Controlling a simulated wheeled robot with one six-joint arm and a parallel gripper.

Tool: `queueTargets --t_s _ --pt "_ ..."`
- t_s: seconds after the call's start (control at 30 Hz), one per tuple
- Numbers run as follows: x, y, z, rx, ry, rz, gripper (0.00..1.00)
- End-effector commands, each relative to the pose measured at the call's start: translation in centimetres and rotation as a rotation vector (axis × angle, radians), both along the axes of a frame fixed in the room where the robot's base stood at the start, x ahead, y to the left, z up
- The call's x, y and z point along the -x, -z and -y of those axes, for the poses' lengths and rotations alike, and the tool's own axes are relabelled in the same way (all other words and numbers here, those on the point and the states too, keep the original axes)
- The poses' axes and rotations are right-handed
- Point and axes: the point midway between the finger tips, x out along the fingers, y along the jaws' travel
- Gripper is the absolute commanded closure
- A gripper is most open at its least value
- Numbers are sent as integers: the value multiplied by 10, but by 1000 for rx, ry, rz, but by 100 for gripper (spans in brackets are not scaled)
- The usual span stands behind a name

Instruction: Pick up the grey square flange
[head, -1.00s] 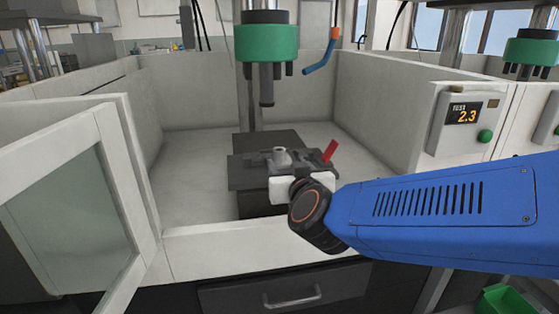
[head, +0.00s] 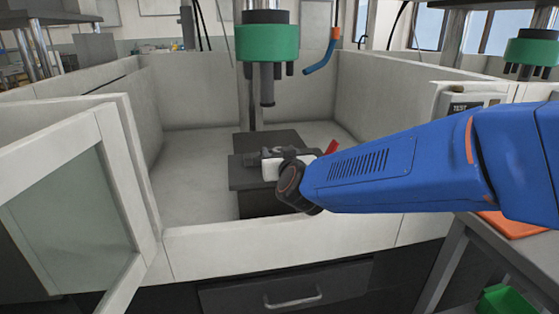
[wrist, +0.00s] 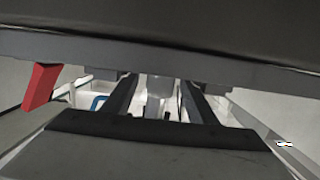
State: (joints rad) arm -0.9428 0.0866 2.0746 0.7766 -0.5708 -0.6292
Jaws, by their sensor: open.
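The grey square flange is mostly hidden in the head view by my gripper (head: 262,159), which sits low over the dark block in the tank. In the wrist view, which looks upside down, a light grey stub (wrist: 157,88) shows between the two dark fingers (wrist: 157,104). It seems to be the flange's neck; its square plate is not clear. The fingers are apart, one on each side of the stub, and I cannot tell whether either touches it.
A red lever (head: 332,147) stands just behind my gripper; it also shows in the wrist view (wrist: 41,86). A green-collared spindle (head: 267,43) hangs above. White tank walls (head: 386,100) surround the block, and the glazed door (head: 75,205) is open at left.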

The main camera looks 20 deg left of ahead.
Motion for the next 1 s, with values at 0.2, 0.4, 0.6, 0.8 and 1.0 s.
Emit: queueTargets --t_s 0.2,0.4,0.6,0.8,1.0 --pt "-27 6 -16 2 0 -1 48" --pt "-33 7 -20 1 0 -1 48" --pt "-33 7 -20 1 0 -1 69" --pt "-33 6 -20 0 0 0 98" --pt "-33 4 -20 0 0 0 98"
